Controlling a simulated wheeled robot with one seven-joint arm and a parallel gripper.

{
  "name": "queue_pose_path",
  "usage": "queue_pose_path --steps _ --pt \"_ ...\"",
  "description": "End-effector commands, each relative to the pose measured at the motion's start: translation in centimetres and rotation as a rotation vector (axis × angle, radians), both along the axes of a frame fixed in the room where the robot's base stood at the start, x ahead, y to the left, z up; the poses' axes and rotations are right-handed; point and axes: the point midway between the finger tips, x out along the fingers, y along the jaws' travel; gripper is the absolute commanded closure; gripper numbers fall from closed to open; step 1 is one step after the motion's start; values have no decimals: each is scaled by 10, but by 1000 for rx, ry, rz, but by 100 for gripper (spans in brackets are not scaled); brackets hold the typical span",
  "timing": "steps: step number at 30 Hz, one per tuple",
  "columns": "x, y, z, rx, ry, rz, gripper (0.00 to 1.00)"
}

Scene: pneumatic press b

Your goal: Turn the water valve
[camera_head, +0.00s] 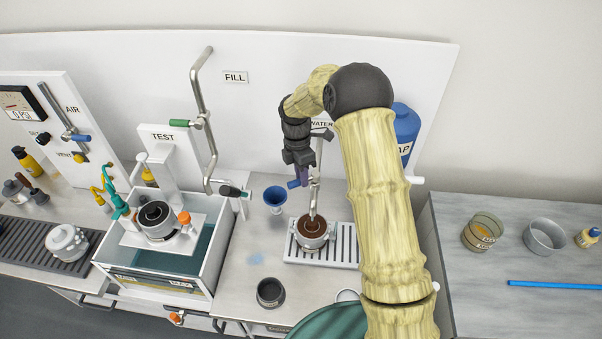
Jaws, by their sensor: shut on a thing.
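A metal cup (314,242) with a brown inside stands under the spout on a slotted drip tray (345,256). I cannot tell from this view how far the lever is turned, and I cannot make out a water stream.
A blue funnel cup (275,197) and a dark small cup (270,292) stand left of the tray. A blue soap bottle (406,128) is behind my arm. The right counter holds jars.

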Motion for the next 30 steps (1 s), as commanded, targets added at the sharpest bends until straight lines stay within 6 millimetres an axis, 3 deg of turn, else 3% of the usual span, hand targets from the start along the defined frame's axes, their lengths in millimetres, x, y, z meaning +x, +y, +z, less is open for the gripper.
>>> queue_pose_path --steps 12,13,16,25,30 --pt "2 0 2 1 -8 17 100" --pt "2 0 2 1 -8 17 78" --pt "1 0 2 1 -7 17 58" --pt "0 1 1 1 -3 17 58" --pt "4 -2 11 1 -6 9 58"
